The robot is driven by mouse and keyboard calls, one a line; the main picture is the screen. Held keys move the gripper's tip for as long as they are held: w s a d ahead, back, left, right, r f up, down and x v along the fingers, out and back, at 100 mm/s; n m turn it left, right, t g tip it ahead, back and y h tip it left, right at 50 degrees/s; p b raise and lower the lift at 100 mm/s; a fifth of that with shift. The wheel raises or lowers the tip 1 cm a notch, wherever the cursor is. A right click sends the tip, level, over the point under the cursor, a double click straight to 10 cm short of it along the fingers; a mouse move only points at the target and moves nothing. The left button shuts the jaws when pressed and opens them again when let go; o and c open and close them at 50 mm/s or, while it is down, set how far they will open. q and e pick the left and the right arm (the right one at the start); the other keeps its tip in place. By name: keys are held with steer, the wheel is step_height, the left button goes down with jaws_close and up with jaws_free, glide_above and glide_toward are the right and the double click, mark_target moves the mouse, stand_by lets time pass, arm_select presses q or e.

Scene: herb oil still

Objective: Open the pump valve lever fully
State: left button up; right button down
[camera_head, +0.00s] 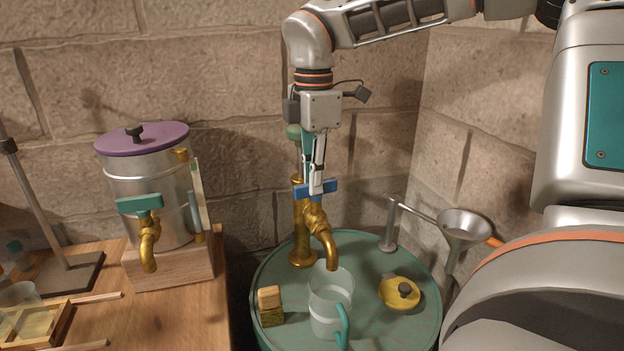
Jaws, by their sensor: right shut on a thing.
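The brass pump (299,230) stands on a round green table in a corner, its spout bending down toward the right. A blue valve lever (329,188) sits crosswise on top of the pump's valve. My right gripper (317,190) comes down from above and is shut on the blue lever, with parts of the lever showing on both sides of the fingers. My left gripper is not in view.
On the green table (414,331) are a glass jug (331,300) below the spout, a brush or block (270,305) and a yellow lid (399,292). A metal funnel (464,226) is at right. A still (148,192) with a teal-handled tap stands left on wood.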

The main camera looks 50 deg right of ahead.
steer(key=n+b, duration=0.1)
steer(key=n, duration=0.3)
steer(key=shift+f+b, duration=0.1)
steer(key=shift+b, duration=0.2)
steer(key=n, duration=0.4)
steer(key=shift+s+n+b, duration=0.2)
steer(key=shift+n+b, duration=0.15)
steer(key=shift+n, duration=0.05)
steer(key=n, duration=0.4)
steer(key=shift+s+n, duration=0.1)
steer(key=shift+n, duration=0.2)
steer(key=shift+d+n, duration=0.15)
steer(key=shift+n, duration=1.65)
steer(key=shift+s, duration=0.1)
steer(key=c, duration=2.1)
jaws_free()
steer(key=shift+c, duration=0.2)
steer(key=shift+r, duration=0.2)
